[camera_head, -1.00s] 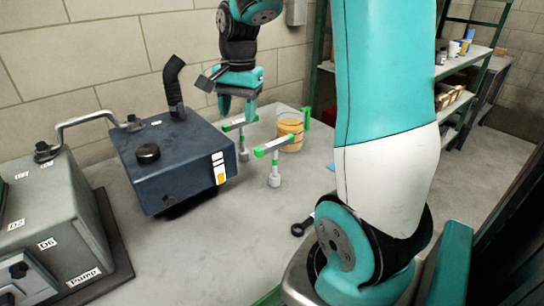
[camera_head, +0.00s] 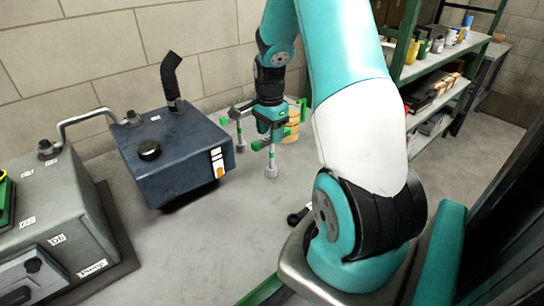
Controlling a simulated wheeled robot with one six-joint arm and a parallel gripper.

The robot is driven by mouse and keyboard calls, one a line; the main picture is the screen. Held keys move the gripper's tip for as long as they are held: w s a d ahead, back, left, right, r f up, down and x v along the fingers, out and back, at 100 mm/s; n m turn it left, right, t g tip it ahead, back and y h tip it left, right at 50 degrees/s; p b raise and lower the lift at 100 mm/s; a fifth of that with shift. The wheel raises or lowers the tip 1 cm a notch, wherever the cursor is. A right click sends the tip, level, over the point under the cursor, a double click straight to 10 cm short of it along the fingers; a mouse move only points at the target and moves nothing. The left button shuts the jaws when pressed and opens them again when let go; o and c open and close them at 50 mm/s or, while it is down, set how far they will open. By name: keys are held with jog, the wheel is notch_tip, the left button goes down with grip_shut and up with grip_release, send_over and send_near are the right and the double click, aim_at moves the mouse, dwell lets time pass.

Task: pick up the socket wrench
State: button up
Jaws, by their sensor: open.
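Two T-shaped tools with grey stems, wider grey sockets at the bottom and green-ended crossbars stand upright on the bench. The nearer tool (camera_head: 271,165) is just below my gripper. The farther tool (camera_head: 240,140) stands to its left, beside the dark blue box. I cannot tell for sure which is the socket wrench. My gripper (camera_head: 270,136) is open and points down over the nearer tool's crossbar, partly hiding it. I cannot tell whether the fingers touch the bar.
A dark blue box (camera_head: 170,165) with a bent black pipe and a grey pump unit (camera_head: 62,220) fill the left of the bench. An orange container (camera_head: 292,124) stands behind my gripper. A dark-ended tool (camera_head: 297,216) lies near my arm. The bench front (camera_head: 200,240) is clear.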

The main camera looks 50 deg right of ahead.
jog(key=p, duration=0.2)
send_over(272, 168)
jog(key=f, duration=0.5)
jog(key=shift+w+d, duration=0.25)
grip_shut()
